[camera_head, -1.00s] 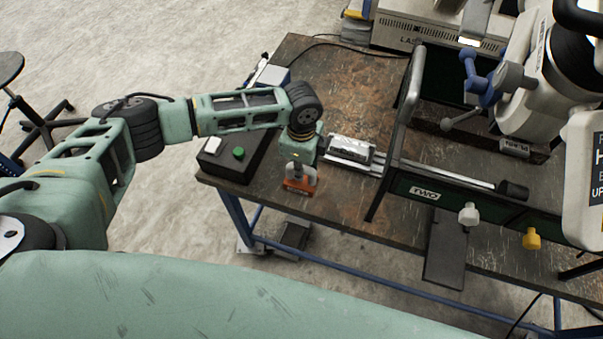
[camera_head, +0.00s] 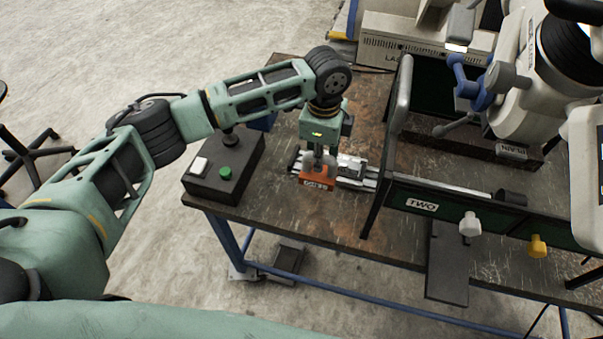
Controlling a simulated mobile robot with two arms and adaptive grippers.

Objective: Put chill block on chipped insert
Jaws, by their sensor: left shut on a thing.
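My left gripper (camera_head: 318,163) points down over the table and is shut on the chill block, a small orange-red block (camera_head: 317,184) with pale lettering on its front. It holds the block at the left part of a silver metal slide fixture (camera_head: 369,181). A bright silver piece (camera_head: 352,164) sits on this fixture, just right of the gripper. I cannot tell whether the block touches the fixture or hangs above it. The chipped insert cannot be told apart for sure; the gripper and block cover part of the fixture. My right gripper is out of view.
A black box (camera_head: 212,188) with a green button stands left of the gripper. A dark green frame with a grey handle (camera_head: 402,95) and a label "TWO" rises to the right, close to the fixture. A white microscope arm (camera_head: 545,80) fills the upper right.

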